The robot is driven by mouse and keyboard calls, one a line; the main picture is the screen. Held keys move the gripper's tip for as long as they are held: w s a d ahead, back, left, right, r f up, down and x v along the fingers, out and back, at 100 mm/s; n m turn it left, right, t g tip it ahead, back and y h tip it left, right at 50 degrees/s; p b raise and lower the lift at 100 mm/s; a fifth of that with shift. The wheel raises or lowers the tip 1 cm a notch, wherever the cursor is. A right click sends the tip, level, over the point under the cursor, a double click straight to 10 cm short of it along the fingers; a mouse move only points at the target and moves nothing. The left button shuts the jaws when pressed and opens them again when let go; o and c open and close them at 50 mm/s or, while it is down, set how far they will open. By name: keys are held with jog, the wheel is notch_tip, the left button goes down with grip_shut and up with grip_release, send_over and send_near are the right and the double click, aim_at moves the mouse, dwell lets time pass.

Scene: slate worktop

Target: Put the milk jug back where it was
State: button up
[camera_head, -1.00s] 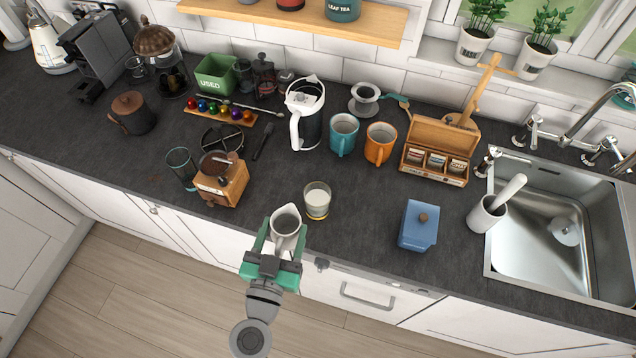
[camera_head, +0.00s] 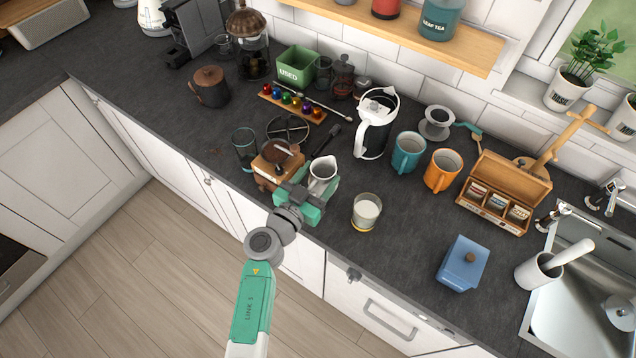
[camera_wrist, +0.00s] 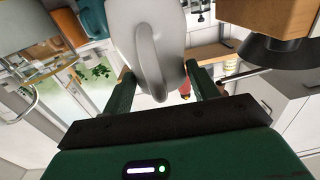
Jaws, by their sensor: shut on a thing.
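The milk jug (camera_head: 322,171) is a small pale metal pitcher. My gripper (camera_head: 318,186) is shut on it, with one finger on each side, and holds it upright near the front edge of the worktop. It is close to the right side of the wooden coffee grinder (camera_head: 275,165). In the wrist view the jug's handle side (camera_wrist: 150,50) faces the camera between the green fingers. The jug's base is hidden, so I cannot tell whether it touches the worktop.
A glass of milk (camera_head: 366,212) stands to the right of the jug. A black brush-like tool (camera_head: 325,140), a white kettle (camera_head: 374,130) and teal (camera_head: 407,155) and orange mugs (camera_head: 441,172) are behind.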

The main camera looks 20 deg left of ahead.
aim_at(315, 188)
jog(key=shift+w+a, duration=0.15)
jog(key=shift+w, duration=0.15)
jog(key=shift+f+b, duration=0.3)
jog(key=shift+f, duration=1.4)
jog(key=shift+f, duration=0.2)
jog(key=o, duration=1.4)
jog(key=shift+r, duration=0.1)
